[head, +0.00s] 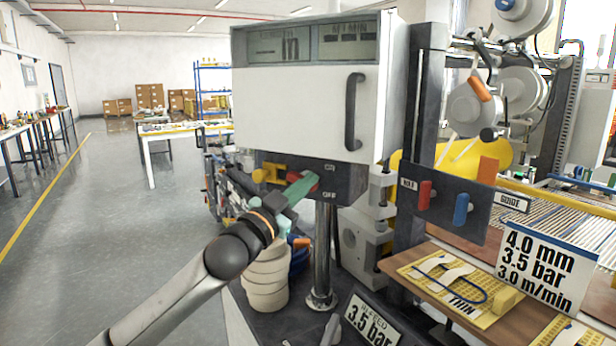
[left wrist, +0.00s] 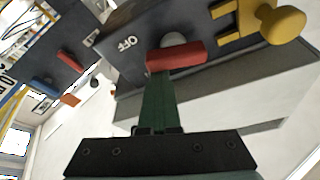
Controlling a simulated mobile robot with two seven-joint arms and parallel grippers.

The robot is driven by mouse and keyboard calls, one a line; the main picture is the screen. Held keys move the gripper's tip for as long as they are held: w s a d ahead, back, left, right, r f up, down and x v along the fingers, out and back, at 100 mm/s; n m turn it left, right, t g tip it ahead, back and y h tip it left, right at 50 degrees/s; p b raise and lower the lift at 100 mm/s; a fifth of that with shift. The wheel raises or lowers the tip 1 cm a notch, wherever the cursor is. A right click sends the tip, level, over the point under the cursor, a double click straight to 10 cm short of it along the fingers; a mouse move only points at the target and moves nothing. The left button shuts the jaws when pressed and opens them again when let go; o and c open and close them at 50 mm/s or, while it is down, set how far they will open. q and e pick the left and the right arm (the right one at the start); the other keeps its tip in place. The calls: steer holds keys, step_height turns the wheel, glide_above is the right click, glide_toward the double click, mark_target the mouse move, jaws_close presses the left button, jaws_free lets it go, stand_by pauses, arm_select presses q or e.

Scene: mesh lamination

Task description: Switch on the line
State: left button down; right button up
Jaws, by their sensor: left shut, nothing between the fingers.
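The red switch handle (head: 295,176) sits on the dark switch box (head: 345,184) under the white cabinet, with ON and OFF marks beside it. In the left wrist view the red handle (left wrist: 175,55) lies crosswise at the fingertips, near the OFF mark. My left gripper (head: 308,185), with green fingers, is shut and empty, its tips at the red handle. It also shows in the left wrist view (left wrist: 162,88). I cannot tell whether the tips touch the handle. A yellow knob (head: 268,174) is on the box to the left. My right gripper is not in view.
The white cabinet (head: 300,110) with displays and a black handle hangs above the box. A metal post (head: 325,250) stands below. A panel with red and blue levers (head: 445,204) and a sample board (head: 410,262) are to the right. Open floor lies left.

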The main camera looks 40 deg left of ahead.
arm_select(q)
steer(key=shift+f+m+h+p, duration=0.1)
steer(key=shift+m+h+p, duration=0.45)
steer(key=shift+m, duration=0.65)
steer(key=shift+a+f+m+g+h+p, duration=0.1)
steer(key=shift+f+m+g+h+p, duration=0.3)
steer(key=shift+m, duration=0.5)
steer(key=shift+a+f+m+g+h+p, duration=0.1)
steer(key=shift+f+m+g+h+p, duration=0.05)
steer(key=shift+m+p, duration=0.65)
steer(key=shift+f+m+g+h+p, duration=0.25)
steer(key=shift+f+m+h+p, duration=0.1)
steer(key=shift+m, duration=0.65)
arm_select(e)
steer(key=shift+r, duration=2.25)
arm_select(q)
steer(key=shift+f, duration=0.1)
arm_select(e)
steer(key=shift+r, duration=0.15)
arm_select(q)
steer(key=shift+a+f+p, duration=0.35)
steer(key=shift+p, duration=0.35)
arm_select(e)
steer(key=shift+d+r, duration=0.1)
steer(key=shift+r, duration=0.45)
arm_select(q)
steer(key=shift+s, duration=0.15)
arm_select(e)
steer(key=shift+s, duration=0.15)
